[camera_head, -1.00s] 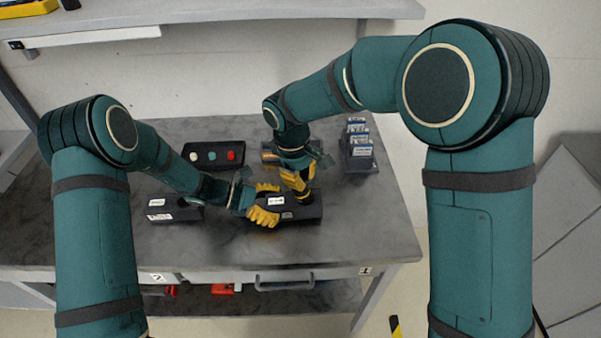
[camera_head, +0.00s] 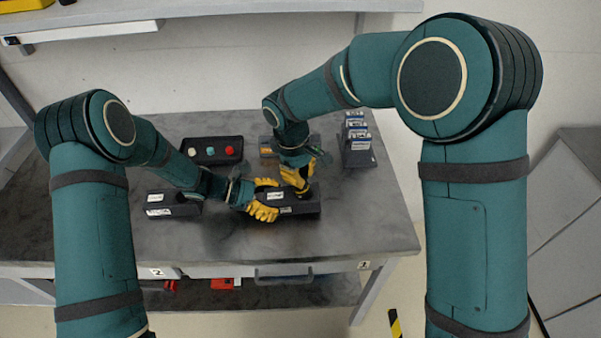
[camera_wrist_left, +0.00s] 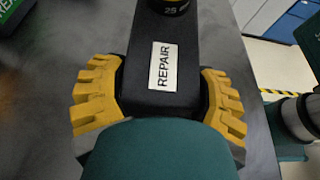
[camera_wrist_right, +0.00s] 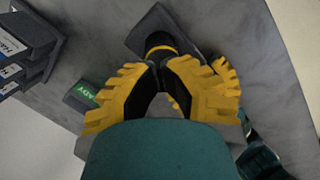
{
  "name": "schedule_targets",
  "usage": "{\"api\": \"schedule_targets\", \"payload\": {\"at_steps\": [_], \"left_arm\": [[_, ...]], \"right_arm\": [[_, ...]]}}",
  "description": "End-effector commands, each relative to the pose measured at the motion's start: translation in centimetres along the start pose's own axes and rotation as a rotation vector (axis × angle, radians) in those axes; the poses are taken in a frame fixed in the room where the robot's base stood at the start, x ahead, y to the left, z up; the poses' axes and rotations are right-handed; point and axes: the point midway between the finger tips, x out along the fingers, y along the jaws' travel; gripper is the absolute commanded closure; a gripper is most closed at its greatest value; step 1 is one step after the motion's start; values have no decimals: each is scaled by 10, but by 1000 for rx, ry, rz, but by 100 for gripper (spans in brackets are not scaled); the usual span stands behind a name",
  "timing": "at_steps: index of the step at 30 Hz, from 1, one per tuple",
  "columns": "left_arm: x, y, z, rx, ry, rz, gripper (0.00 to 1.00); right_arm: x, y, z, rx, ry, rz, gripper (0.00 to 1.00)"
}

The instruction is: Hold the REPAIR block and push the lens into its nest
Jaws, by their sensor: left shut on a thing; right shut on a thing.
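The black REPAIR block (camera_wrist_left: 163,75) lies on the grey table, its white label facing up in the left wrist view. My left gripper (camera_head: 266,201) is shut across the block, with one yellow finger on each side. The dark lens (camera_wrist_left: 168,6), marked 25, stands at the block's far end. In the right wrist view the lens (camera_wrist_right: 160,47) shows a yellow band and sits at the fingertips of my right gripper (camera_wrist_right: 165,65), which is shut on it. The nest is hidden beneath the lens, so I cannot tell how deep it sits.
A black tray (camera_head: 190,160) with white, green and red round pieces stands behind. Another dark block (camera_head: 160,198) lies left. A rack of boxes (camera_head: 358,158) stands back right. A green-labelled block (camera_wrist_right: 80,97) is near my right gripper. The table's front right is clear.

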Motion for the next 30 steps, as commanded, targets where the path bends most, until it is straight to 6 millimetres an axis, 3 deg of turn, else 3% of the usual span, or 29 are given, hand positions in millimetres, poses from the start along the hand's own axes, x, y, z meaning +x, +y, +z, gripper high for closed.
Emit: {"api": "schedule_targets", "payload": {"at_steps": [17, 30], "left_arm": [[1, -1, 0, 1, -3, -4, 71], [1, -1, 0, 1, -3, -5, 72]], "right_arm": [[12, -2, -1, -3, -1, -4, 100], [0, -2, -2, -3, 2, -3, 100]]}}
